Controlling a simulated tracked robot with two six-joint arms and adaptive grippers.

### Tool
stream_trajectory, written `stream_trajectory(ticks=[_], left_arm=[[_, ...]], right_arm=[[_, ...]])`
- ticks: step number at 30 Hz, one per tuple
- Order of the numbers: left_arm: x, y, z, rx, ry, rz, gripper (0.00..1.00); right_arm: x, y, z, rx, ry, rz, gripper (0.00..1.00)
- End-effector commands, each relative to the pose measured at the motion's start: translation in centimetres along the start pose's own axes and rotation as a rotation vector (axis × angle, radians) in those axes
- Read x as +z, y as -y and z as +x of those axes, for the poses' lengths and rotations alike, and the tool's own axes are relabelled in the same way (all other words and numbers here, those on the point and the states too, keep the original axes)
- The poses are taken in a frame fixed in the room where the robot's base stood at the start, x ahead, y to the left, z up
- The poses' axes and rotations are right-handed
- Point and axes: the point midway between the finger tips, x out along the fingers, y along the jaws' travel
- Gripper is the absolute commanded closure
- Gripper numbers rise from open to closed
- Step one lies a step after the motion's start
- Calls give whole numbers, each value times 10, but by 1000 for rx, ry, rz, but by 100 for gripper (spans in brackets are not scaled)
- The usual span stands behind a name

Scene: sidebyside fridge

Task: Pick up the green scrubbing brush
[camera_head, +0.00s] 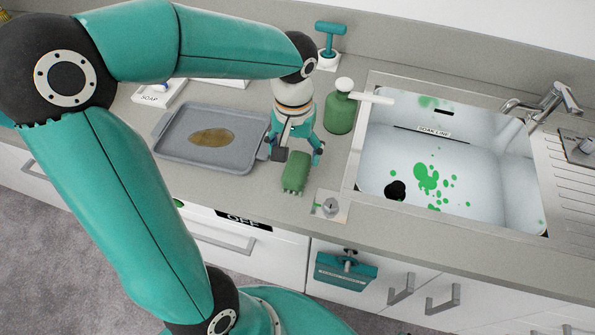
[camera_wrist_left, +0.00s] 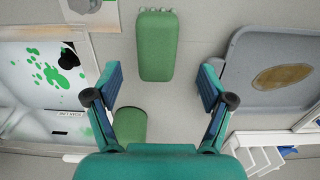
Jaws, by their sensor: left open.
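The green scrubbing brush (camera_head: 296,172) lies on the grey counter between the tray and the sink, near the counter's front edge. In the left wrist view the brush (camera_wrist_left: 157,45) is at the top middle, with its bristles at the far end. My left gripper (camera_head: 297,150) is just behind the brush in the head view, pointing down. In the wrist view my left gripper (camera_wrist_left: 157,85) has its two fingers wide apart, with nothing between them. The brush lies ahead of the fingertips, apart from them. My right gripper is not in view.
A green soap bottle (camera_head: 341,112) stands right of the gripper, close to it. A grey tray (camera_head: 172,150) with a brown stain is on the left. The white sink (camera_head: 480,185) with green splotches is on the right. A teal-handled tool (camera_head: 330,40) stands at the back.

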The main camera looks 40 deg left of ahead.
Motion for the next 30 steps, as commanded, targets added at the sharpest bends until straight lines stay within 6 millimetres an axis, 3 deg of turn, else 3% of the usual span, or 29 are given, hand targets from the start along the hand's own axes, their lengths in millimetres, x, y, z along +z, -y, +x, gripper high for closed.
stream_trajectory(ticks=[5, 13, 22, 30], left_arm=[[0, -1, 12, -2, 5, 1, 19], [-1, -4, 48, -2, 4, -1, 19], [-1, -4, 53, 0, 0, -2, 19], [-1, -3, 53, 0, 0, -3, 64]], right_arm=[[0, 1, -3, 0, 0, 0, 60], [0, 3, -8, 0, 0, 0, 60], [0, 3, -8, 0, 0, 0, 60], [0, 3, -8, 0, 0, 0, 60]])
